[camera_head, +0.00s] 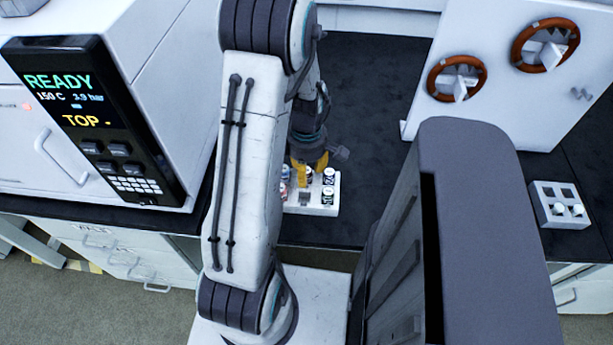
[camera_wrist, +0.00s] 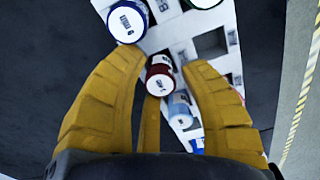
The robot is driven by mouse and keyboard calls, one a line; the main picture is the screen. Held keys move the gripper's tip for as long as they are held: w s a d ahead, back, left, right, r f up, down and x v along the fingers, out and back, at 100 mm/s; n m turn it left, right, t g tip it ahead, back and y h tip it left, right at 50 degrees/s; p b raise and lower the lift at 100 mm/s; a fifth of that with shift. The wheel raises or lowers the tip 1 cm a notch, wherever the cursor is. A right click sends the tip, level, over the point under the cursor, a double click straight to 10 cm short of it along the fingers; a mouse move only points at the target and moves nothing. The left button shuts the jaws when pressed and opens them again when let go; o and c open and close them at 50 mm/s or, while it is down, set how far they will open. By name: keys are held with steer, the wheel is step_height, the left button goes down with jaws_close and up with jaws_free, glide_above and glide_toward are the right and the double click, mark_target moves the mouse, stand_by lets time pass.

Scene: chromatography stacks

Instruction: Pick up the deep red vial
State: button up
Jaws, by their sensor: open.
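The deep red vial (camera_wrist: 160,75) has a white cap with a small printed label and stands in the white rack (camera_wrist: 228,62). In the wrist view my gripper (camera_wrist: 163,65) is open, with its yellow fingers on either side of the red vial and a third finger below it. I cannot tell whether any finger touches the vial. In the head view my gripper (camera_head: 309,166) is over the rack (camera_head: 322,206) on the dark bench, and my arm hides part of the rack. The red vial is too small to make out surely there.
A blue-ringed vial (camera_wrist: 127,22) stands close at upper left and a light blue vial (camera_wrist: 180,108) just below the red one. A white instrument (camera_head: 110,90) stands left. A panel with ringed ports (camera_head: 545,45) stands at back right, and another small rack (camera_head: 561,205) lies right.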

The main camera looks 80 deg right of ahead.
steer(key=shift+o, duration=0.3)
steer(key=shift+f, duration=0.2)
jaws_close()
steer(key=shift+r, duration=0.1)
